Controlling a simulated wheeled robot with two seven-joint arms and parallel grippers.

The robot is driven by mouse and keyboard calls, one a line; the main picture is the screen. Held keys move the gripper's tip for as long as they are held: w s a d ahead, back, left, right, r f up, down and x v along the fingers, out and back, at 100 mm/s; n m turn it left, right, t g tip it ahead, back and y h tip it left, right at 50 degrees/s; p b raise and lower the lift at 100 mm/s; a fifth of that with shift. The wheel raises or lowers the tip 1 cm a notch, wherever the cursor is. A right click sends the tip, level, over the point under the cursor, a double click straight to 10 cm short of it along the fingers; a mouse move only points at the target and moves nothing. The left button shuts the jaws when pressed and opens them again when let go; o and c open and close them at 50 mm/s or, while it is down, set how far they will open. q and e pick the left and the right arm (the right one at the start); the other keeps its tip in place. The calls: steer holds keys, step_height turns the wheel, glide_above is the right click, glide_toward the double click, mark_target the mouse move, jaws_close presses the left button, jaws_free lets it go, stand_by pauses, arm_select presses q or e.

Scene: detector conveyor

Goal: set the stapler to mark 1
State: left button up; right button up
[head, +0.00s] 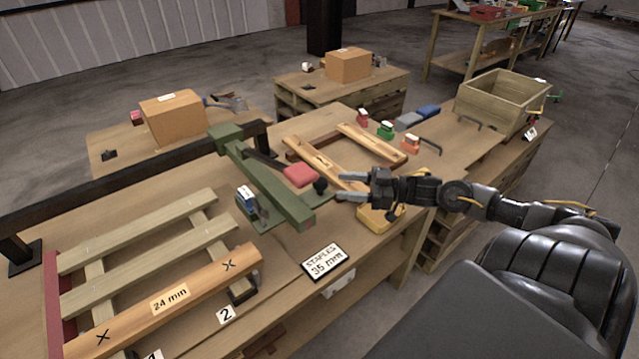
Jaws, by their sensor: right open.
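A large green stapler-like machine (265,185) stands across the bench, right of the slatted wooden frame. A red pad (301,175) and a dark knob (320,186) are at its right side. The front plank (190,290) is marked 24 mm and has two black X marks. The X (228,265) at its right end is near label 2 (226,315); the other X (102,337) is lower left, near label 1 (152,354), cut off by the picture edge. My right gripper (341,187) is open, its fingers pointing left, just right of the knob. My left gripper is not in view.
A sign (325,261) reads STAPLES 35 mm at the bench's front edge. A dark rail (120,181) runs along the back left. A yellow object (380,218) lies below my right gripper. Small coloured boxes and a wooden crate (502,103) stand farther right.

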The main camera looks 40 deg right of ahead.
mark_target(325, 181)
steer(key=x, duration=0.6)
steer(key=shift+w+a, duration=0.4)
steer(key=shift+a, duration=0.05)
arm_select(q)
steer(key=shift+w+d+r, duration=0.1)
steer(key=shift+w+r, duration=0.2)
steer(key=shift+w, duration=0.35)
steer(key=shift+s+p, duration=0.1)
steer(key=shift+p, duration=0.2)
arm_select(e)
jaws_close()
